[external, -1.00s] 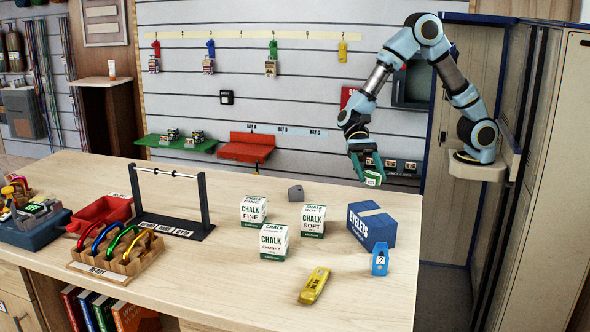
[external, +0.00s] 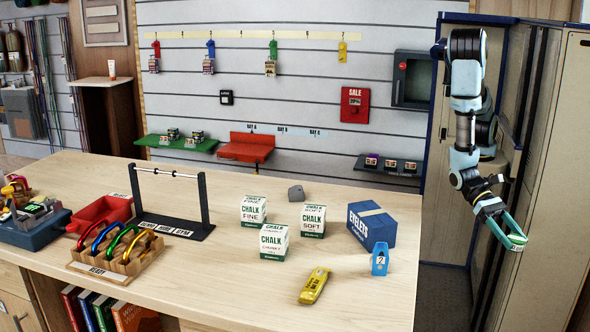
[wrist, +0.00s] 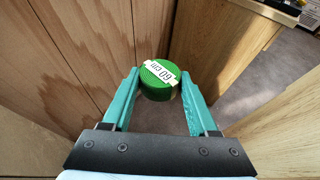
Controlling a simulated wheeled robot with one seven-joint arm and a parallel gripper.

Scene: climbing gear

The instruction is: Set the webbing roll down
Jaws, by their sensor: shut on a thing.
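The webbing roll is a short green cylinder with a white "60 cm" label. It shows between my fingertips in the wrist view (wrist: 153,92) and at the far right in the external view (external: 516,243). My gripper (external: 508,228) is shut on it, with the teal fingers on either side in the wrist view (wrist: 160,82). The roll is held in the air, beyond the right edge of the workbench and in front of the tan cabinets. Its underside is hidden.
The workbench (external: 230,295) holds chalk boxes (external: 274,243), a blue eyelets box (external: 371,227) and a yellow tool (external: 314,286). On the wall are a green shelf (external: 176,144) with small rolls, an empty red shelf (external: 246,149) and a dark shelf (external: 374,167) with small items.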

